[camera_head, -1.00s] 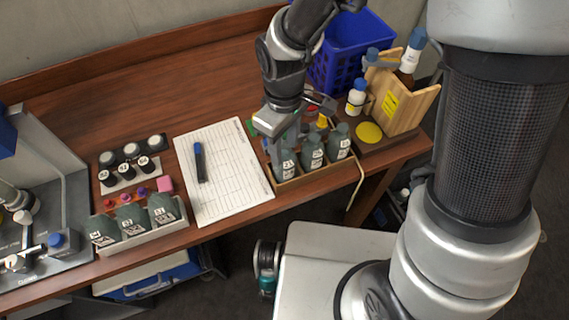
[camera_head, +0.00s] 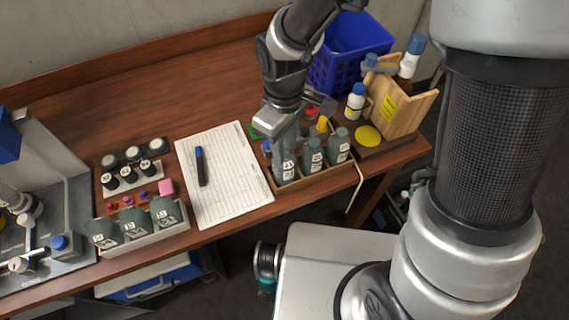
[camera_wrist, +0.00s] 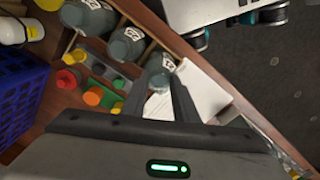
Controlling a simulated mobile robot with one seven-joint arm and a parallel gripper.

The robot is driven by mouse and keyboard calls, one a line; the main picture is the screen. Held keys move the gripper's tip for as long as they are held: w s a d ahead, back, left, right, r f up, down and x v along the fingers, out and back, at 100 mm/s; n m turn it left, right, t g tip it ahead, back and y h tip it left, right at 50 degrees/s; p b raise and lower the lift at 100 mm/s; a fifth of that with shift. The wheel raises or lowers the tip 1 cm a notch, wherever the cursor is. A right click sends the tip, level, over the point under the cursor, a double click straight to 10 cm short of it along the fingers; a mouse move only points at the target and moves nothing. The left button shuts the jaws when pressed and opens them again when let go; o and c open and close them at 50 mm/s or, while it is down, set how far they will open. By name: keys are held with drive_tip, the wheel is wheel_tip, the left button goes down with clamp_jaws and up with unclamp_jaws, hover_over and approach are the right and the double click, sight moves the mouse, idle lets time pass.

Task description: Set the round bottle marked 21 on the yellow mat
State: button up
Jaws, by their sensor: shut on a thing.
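The grey-green bottle (camera_head: 286,168), whose white label looks like 21, stands at the left end of a wooden tray (camera_head: 318,178). My gripper (camera_head: 287,146) comes down from above and is shut on its upper part. In the wrist view this bottle (camera_wrist: 159,67) sits between the two fingers (camera_wrist: 158,102). The bottle still appears to be in its place in the tray. The round yellow mat (camera_head: 367,136) lies on a dark board to the right of the tray and is bare.
Two similar bottles (camera_head: 312,155) (camera_head: 339,146) stand close beside the held one. Coloured caps (camera_head: 322,124) are behind them. A paper sheet (camera_head: 228,190) lies left.

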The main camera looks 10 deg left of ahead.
drive_tip(key=shift+r+p, duration=2.05)
drive_tip(key=shift+r, duration=0.8)
drive_tip(key=shift+f, duration=0.1)
